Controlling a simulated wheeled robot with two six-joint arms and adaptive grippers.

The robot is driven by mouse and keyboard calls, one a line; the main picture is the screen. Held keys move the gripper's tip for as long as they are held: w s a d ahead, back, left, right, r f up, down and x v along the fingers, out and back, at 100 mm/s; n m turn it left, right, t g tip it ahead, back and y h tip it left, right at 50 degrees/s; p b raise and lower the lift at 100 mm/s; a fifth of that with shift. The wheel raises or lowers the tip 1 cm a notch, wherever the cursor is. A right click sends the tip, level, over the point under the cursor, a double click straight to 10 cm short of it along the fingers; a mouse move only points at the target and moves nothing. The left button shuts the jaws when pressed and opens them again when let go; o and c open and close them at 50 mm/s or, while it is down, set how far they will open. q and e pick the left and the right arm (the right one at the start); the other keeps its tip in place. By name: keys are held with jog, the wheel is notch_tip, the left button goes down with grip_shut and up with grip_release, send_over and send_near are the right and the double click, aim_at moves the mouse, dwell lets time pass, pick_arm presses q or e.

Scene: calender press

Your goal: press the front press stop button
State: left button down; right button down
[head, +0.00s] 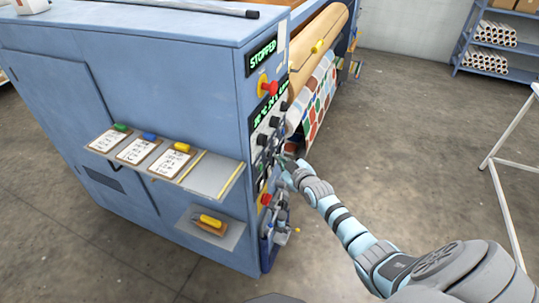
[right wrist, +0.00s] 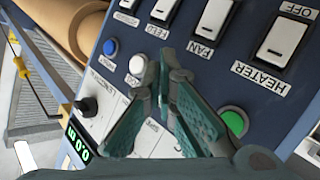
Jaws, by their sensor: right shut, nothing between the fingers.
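Two red stop buttons on yellow bases show on the press's narrow control face in the head view: an upper red button (head: 268,88) below the STOPPED display and a lower red button (head: 266,199). I cannot read which one is labelled the front press stop. My right gripper (head: 284,166) is at this face, above the lower button and below the upper one. In the right wrist view its fingers (right wrist: 172,62) are shut and empty in front of the panel. No red button shows there. My left gripper is not in view.
The panel carries a blue button (right wrist: 110,47), a white button (right wrist: 137,64), a green button (right wrist: 235,121), a black knob (right wrist: 86,106) and rocker switches (right wrist: 285,39). A shelf with clipboards (head: 170,160) juts from the cabinet side. Floor to the right is clear up to a white frame.

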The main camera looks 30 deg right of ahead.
jog(key=shift+s+d, duration=0.75)
jog(key=shift+s, duration=0.3)
jog(key=shift+s+d, duration=0.7)
jog(key=shift+s, duration=0.3)
